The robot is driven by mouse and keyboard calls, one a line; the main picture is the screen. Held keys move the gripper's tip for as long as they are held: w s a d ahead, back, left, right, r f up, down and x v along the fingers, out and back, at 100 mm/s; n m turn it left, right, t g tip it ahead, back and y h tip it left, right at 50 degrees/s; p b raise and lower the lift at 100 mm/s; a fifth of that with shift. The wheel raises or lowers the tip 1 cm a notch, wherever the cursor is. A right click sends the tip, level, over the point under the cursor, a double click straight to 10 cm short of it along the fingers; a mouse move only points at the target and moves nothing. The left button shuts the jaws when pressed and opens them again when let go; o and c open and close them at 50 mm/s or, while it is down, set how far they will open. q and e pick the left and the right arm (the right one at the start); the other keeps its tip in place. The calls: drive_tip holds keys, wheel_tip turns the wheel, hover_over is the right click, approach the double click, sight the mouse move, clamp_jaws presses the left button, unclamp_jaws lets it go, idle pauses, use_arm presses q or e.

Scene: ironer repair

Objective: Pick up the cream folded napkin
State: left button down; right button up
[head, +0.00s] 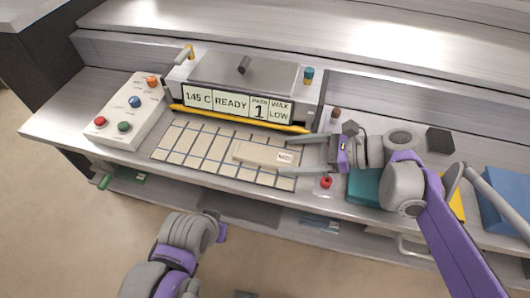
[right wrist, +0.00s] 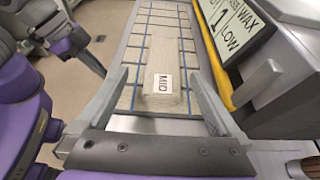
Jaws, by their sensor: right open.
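The cream folded napkin (head: 255,152) lies flat on the gridded mat (head: 175,150) in front of the machine, with a white printed label at its right end. In the right wrist view the napkin (right wrist: 160,101) lies between the finger lines, its label facing up. My right gripper (head: 288,155) is open, reaching in from the right, one finger on each side of the napkin's labelled end. The fingers (right wrist: 153,75) look apart from the napkin; their exact height is unclear. My left arm is low at the front; its gripper (head: 221,232) shows only partly and its jaws are hidden.
The machine's display panel (head: 232,104) and yellow bar (head: 240,120) stand just behind the mat. A button box (head: 128,112) is at the left. A teal block (head: 363,185) and a red knob (head: 326,182) sit near my right gripper. A blue object (head: 505,198) is far right.

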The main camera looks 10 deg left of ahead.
sight(264, 154)
drive_tip(key=x, duration=0.7)
drive_tip(key=shift+w, duration=0.3)
drive_tip(key=shift+d, duration=0.1)
drive_tip(key=c, duration=1.4)
